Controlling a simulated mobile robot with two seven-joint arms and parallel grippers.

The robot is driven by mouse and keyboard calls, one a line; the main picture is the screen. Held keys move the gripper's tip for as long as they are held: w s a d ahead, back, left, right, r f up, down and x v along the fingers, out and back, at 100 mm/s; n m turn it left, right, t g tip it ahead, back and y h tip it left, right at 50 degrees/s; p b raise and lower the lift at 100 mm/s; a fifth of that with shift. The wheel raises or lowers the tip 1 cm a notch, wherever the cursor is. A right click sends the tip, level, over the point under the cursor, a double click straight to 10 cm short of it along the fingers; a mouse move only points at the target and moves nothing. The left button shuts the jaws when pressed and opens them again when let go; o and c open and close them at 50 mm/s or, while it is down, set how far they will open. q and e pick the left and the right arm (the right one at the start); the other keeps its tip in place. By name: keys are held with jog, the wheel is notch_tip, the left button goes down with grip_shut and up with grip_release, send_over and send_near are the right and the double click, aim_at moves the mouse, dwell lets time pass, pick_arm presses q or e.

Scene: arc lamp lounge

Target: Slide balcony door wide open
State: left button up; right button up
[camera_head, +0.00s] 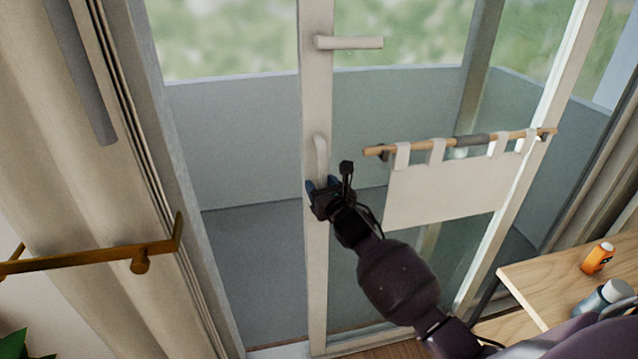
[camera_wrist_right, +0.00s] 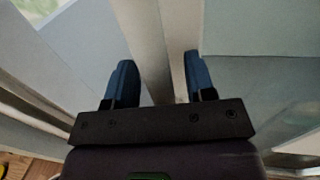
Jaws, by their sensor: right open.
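The glass balcony door (camera_head: 316,255) has a pale frame, with a lever handle (camera_head: 348,43) high on its left upright and a small vertical pull handle (camera_head: 320,152) lower down. Left of this upright is a gap that looks free of tinted glass, so the door seems partly open. My right gripper (camera_head: 324,188) is at the upright, just below the pull handle. In the right wrist view its two blue fingers (camera_wrist_right: 160,82) are apart, with a pale upright strip between and beyond them. I cannot tell whether they touch it. My left gripper is not in view.
A cloth on a wooden rod (camera_head: 460,190) hangs across the door's glass. A wooden table (camera_head: 545,282) with an orange bottle (camera_head: 597,258) and a grey bottle (camera_head: 602,298) stands at right. A curtain (camera_head: 60,160) and a brass rail (camera_head: 90,258) are at left.

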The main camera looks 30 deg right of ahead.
jog(key=shift+w, duration=0.75)
grip_shut()
